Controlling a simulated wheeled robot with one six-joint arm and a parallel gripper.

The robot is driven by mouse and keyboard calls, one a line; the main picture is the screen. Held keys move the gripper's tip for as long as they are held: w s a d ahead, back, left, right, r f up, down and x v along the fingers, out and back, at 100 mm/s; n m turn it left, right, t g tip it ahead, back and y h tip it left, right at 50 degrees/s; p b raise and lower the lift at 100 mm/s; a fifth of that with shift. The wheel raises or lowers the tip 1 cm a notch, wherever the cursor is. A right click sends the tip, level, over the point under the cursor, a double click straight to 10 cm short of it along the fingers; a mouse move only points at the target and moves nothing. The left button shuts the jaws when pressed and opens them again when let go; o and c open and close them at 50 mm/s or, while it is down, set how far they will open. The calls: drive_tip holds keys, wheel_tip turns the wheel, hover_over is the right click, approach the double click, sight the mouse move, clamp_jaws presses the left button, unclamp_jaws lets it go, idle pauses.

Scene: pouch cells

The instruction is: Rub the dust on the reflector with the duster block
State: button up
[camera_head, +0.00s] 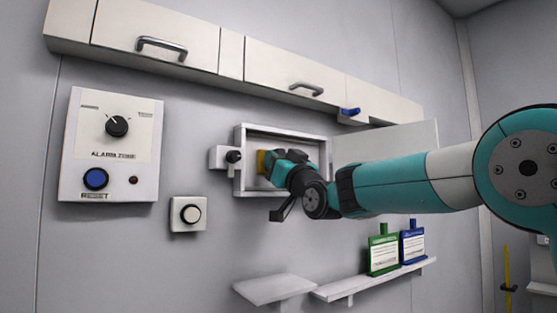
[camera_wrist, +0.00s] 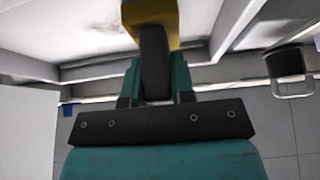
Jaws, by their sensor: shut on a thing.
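My gripper (camera_head: 270,164) is shut on a yellow block, the duster block (camera_head: 261,161), inside a shallow white framed box on the wall. In the wrist view the block (camera_wrist: 152,18) shows at the top centre, in the jaws of my gripper (camera_wrist: 154,50). The pale back panel of the box, which seems to be the reflector (camera_wrist: 45,25), lies beyond the block. A faint grey smudge, likely the dust (camera_wrist: 103,22), shows on it left of the block. I cannot tell whether the block touches the panel. My arm hides the box's lower right part.
A small unit with a black knob (camera_head: 234,156) adjoins the box's left side; an open door panel (camera_head: 395,145) stands at its right. Cabinets (camera_head: 230,55) hang above. A shelf (camera_head: 345,288) below holds a green container (camera_head: 383,253) and a blue container (camera_head: 412,245).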

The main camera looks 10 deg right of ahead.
drive_tip(key=shift+w, duration=0.15)
drive_tip(key=w+d+b, duration=0.2)
drive_tip(key=d, duration=0.4)
drive_tip(key=shift+w+d, duration=0.35)
drive_tip(key=shift+w, duration=0.05)
idle(0.3)
drive_tip(key=shift+a, duration=0.1)
drive_tip(key=shift+s+a+b, duration=0.45)
drive_tip(key=shift+a+b, duration=0.05)
drive_tip(key=shift+a, duration=0.6)
drive_tip(key=shift+s+a+b, duration=0.45)
drive_tip(key=shift+s+a, duration=0.05)
drive_tip(key=shift+a, duration=0.65)
drive_tip(key=shift+s+a+b, duration=0.45)
drive_tip(key=shift+a+b, duration=0.05)
drive_tip(key=shift+a, duration=0.6)
